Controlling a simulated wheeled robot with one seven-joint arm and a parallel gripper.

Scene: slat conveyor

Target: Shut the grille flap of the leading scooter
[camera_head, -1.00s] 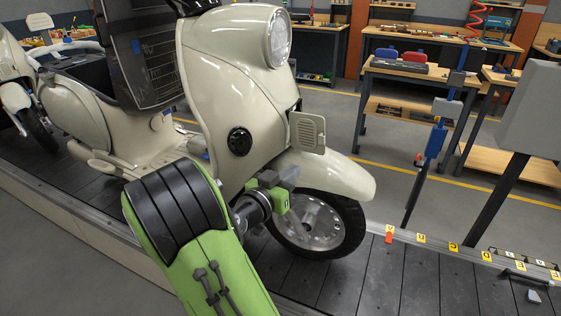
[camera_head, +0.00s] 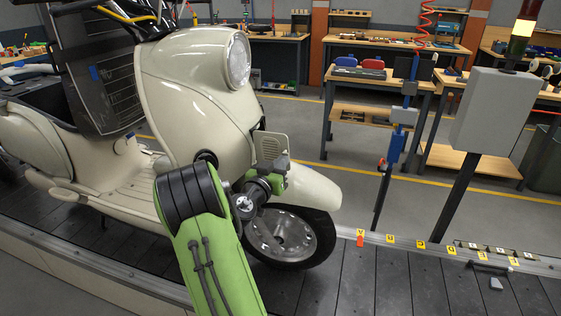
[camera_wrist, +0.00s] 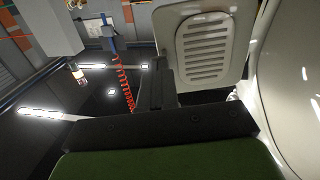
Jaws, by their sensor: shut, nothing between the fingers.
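The leading scooter (camera_head: 195,95) is cream and stands upright on the slat conveyor at the left. Its grille flap (camera_head: 270,147) is a small slotted panel standing out, open, from the front of the body above the front mudguard. A dark gap shows at the body edge behind it. The flap fills the upper middle of the wrist view (camera_wrist: 204,48). My gripper (camera_head: 281,164) is at the flap's lower right edge in the head view. In the wrist view its shut, empty fingers (camera_wrist: 158,72) are just left of the flap; I cannot tell whether they touch it.
The front wheel (camera_head: 285,236) and mudguard (camera_head: 310,188) are just below my gripper. A grey box on a post (camera_head: 490,110) and a blue tool on a stand (camera_head: 393,145) are to the right. Workbenches (camera_head: 385,78) stand behind.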

